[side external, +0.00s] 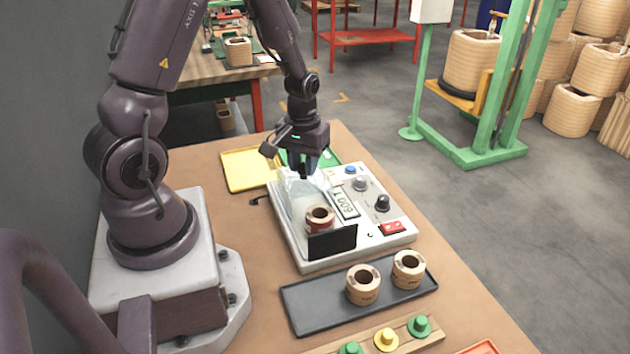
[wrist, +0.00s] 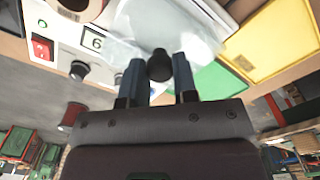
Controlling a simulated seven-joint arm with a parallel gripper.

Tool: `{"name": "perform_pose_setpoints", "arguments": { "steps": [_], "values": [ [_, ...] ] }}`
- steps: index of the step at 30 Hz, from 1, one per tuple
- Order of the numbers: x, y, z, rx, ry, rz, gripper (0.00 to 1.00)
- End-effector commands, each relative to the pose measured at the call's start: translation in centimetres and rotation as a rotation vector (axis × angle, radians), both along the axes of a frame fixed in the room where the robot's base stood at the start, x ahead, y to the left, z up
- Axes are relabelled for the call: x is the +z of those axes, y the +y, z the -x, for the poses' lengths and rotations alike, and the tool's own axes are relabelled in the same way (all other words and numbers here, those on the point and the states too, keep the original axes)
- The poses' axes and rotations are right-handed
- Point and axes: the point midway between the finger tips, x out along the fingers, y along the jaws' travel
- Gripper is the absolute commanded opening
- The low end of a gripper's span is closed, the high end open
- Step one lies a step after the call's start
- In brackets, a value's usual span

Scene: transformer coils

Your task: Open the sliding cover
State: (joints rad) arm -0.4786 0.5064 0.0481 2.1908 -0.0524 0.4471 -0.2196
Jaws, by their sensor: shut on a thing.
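The tester (side external: 375,248) is a white box with a clear sliding cover (side external: 300,185) on its left part. The cover also shows in the wrist view (wrist: 178,22). A black knob (wrist: 160,65) sits between the two blue fingers of my gripper (wrist: 158,72), which are shut on it. In the side view my gripper (side external: 304,168) is at the far end of the cover, pointing down. A coil with a reddish band (side external: 319,220) sits in the tester's bay, near a black plate (side external: 332,242). Reflections make the cover's exact edges hard to see.
The tester's panel has a display (side external: 345,203), knobs and a red switch (side external: 393,228). A dark tray (side external: 318,311) with two coils lies in front. A yellow tray (side external: 245,170) and a green tray (side external: 328,156) lie behind.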

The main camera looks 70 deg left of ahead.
Motion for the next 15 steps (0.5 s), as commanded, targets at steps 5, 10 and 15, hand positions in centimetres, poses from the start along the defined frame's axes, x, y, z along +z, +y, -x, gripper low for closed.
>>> {"name": "perform_pose_setpoints", "arguments": {
  "steps": [5, 10, 15],
  "values": [
    [0.1, 2.3, -0.1, 0.000, -0.005, -0.002, 0.00],
    [0.1, 2.5, -0.1, -0.003, -0.005, -0.002, 0.00],
    [0.1, 2.4, -0.1, -0.004, -0.004, -0.003, 0.32]
  ]
}}
